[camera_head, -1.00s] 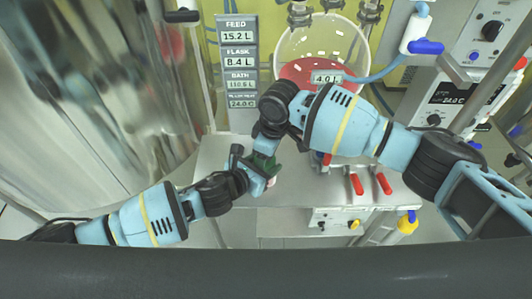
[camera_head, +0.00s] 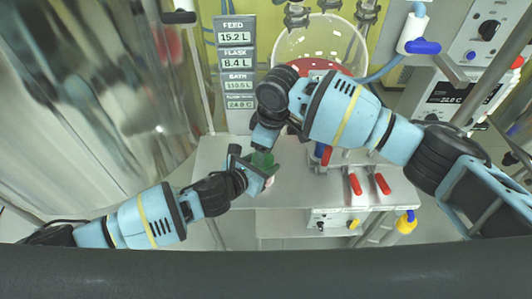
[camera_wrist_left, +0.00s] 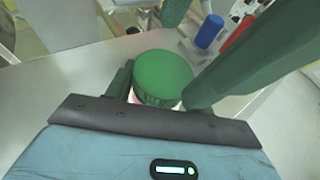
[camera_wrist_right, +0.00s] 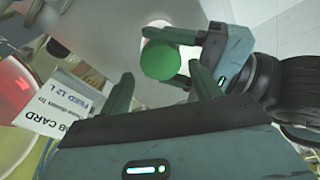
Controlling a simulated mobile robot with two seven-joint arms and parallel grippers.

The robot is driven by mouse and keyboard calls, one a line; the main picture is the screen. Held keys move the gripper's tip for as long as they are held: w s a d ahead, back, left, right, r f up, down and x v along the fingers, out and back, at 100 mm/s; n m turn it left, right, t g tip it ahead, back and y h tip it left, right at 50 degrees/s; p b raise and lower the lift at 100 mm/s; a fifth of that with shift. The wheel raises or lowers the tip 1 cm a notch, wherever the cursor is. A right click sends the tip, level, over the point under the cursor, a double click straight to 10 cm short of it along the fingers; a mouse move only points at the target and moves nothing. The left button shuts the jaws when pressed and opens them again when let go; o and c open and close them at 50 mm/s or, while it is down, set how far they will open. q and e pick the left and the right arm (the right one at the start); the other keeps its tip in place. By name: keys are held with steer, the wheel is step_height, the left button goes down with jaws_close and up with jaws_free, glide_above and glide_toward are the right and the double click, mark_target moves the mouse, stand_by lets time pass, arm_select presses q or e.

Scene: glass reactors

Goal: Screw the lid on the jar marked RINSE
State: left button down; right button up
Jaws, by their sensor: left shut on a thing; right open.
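A round green lid (camera_head: 264,159) sits on top of a small jar, whose body (camera_wrist_left: 133,97) shows only as a pale pinkish sliver in the left wrist view. My left gripper (camera_head: 256,169) is shut on the jar from the side, just above the steel bench. The right wrist view shows the lid (camera_wrist_right: 160,60) from above, apart from my right gripper (camera_wrist_right: 163,88), which is open with a finger to each side. Its fingers also loom large across the left wrist view. The RINSE marking cannot be read. Whether the lid is fully tight cannot be told.
The steel bench (camera_head: 215,165) carries red-handled valves (camera_head: 355,183) to the right. A glass flask (camera_head: 325,42) with red liquid stands behind. A job card (camera_wrist_right: 62,108) shows in the right wrist view. Free bench surface lies left of the jar.

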arm_select(q)
steer(key=shift+s+f, duration=0.15)
steer(key=shift+f, duration=0.1)
arm_select(e)
steer(key=shift+s+a+r, duration=0.15)
steer(key=shift+a+r, duration=0.3)
steer(key=shift+r, duration=0.1)
steer(key=shift+d, duration=0.1)
steer(key=shift+o, duration=0.4)
steer(key=shift+f, duration=0.1)
steer(key=o, duration=0.5)
steer(key=shift+d, duration=0.1)
arm_select(q)
steer(key=shift+s, duration=0.1)
steer(key=shift+d, duration=0.1)
arm_select(e)
steer(key=r, duration=0.4)
steer(key=d+r, duration=0.1)
steer(key=r, duration=0.7)
steer(key=shift+s+d, duration=0.25)
steer(key=shift+d, duration=0.05)
